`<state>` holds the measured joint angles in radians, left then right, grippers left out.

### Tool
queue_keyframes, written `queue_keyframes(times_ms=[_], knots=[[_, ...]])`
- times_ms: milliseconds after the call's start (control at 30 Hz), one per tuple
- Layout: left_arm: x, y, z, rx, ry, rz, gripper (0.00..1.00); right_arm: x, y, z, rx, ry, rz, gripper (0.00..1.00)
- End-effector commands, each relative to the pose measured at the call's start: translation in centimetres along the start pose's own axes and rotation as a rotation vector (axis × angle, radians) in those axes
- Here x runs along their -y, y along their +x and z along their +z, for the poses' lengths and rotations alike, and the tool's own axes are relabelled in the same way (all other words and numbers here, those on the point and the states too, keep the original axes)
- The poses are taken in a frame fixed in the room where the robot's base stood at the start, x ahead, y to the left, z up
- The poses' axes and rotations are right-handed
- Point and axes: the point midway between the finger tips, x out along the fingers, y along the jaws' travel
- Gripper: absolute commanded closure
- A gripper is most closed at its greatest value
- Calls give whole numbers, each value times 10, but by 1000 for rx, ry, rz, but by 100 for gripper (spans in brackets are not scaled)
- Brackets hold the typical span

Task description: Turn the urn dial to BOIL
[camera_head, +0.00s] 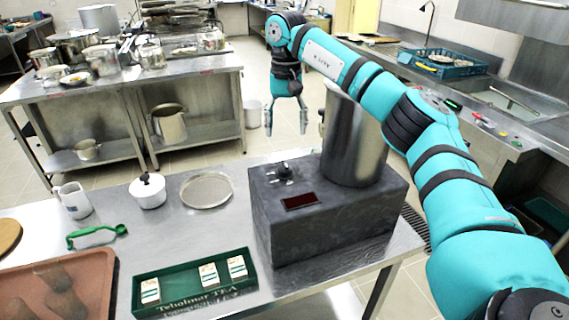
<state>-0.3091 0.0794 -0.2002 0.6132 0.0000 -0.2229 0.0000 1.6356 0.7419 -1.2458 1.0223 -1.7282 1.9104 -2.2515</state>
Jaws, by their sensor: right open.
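The urn (352,140) is a tall steel cylinder on a dark grey box-shaped base (335,222) at the right end of the steel table. A black dial (284,170) sits on the top of the base, to the left of the urn, with small markings around it too small to read. A dark red panel (300,201) lies in front of the dial. My right gripper (287,131) hangs fingers down, open and empty, beyond the dial and left of the urn, apart from both. My right arm passes in front of the urn's upper part. My left gripper is not in view.
On the table (215,225) are a round metal tray (206,190), a lidded white pot (148,191), a white jug (73,201), a green-handled tool (96,235), a green tea box (195,284) and a brown tray (95,275). Shelving with pots stands behind.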

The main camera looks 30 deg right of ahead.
Motion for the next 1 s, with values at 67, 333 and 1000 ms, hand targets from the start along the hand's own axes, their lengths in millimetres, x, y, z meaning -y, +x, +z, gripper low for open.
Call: queue_keyframes(times_ms=[67,333,1000], knots=[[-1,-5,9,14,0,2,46,-1,18,0,3,-1,3,37],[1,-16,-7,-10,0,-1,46,0,75,1,4,0,1,37],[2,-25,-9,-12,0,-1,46,0,124,0,0,-1,-1,37]])
